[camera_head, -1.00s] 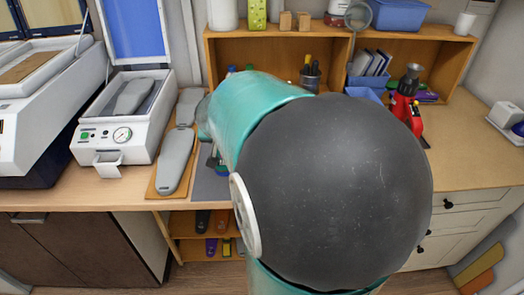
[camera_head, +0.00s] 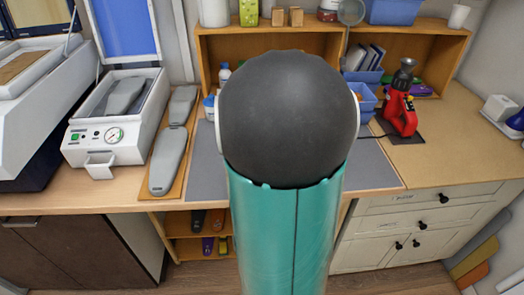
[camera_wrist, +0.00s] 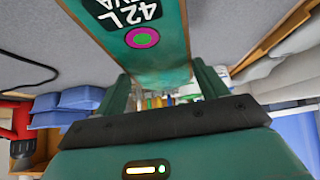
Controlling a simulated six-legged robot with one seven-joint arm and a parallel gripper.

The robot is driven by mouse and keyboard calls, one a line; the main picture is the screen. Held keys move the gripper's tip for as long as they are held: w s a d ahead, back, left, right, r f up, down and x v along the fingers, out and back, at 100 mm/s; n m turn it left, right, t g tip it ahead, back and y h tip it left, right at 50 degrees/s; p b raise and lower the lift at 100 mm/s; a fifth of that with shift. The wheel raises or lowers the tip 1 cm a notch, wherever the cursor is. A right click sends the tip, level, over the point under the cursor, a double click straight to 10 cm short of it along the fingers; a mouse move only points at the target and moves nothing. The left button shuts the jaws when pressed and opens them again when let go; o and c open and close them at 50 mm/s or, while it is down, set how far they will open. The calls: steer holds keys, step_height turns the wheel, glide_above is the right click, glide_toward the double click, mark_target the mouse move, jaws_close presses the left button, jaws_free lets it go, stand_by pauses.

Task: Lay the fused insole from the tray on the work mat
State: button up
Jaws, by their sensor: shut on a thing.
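The fused insole (camera_wrist: 150,62) is a teal piece with a black "42L" label and a magenta and green round mark. It shows in the wrist view, between the fingers of my gripper (camera_wrist: 163,88), which is shut on it. The grey work mat (camera_head: 206,172) lies on the bench in the head view, its middle hidden behind my arm. Grey surface (camera_wrist: 45,25) also shows beyond the insole in the wrist view; I cannot tell whether the insole touches it. My gripper and the insole are hidden in the head view. I cannot pick out the tray.
Left of the mat, grey foot forms (camera_head: 168,160) lie on a wooden board (camera_head: 158,191). A white press (camera_head: 118,125) with a raised lid stands farther left. A red tool (camera_head: 399,112) stands to the right. A wooden shelf (camera_head: 430,52) with blue bins runs behind.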

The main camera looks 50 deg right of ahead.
steer(key=shift+s+d+f, duration=0.3)
steer(key=shift+d+f, duration=0.35)
steer(key=shift+f, duration=0.25)
steer(key=shift+s+d+f, duration=0.25)
steer(key=shift+d+f, duration=0.4)
steer(key=shift+f, duration=0.2)
step_height(320, 180, down, 3)
steer(key=shift+w+r, duration=0.1)
steer(key=shift+r, duration=0.05)
steer(key=o, duration=1)
steer(key=shift+c, duration=0.2)
steer(key=v, duration=1.2)
steer(key=shift+a, duration=0.1)
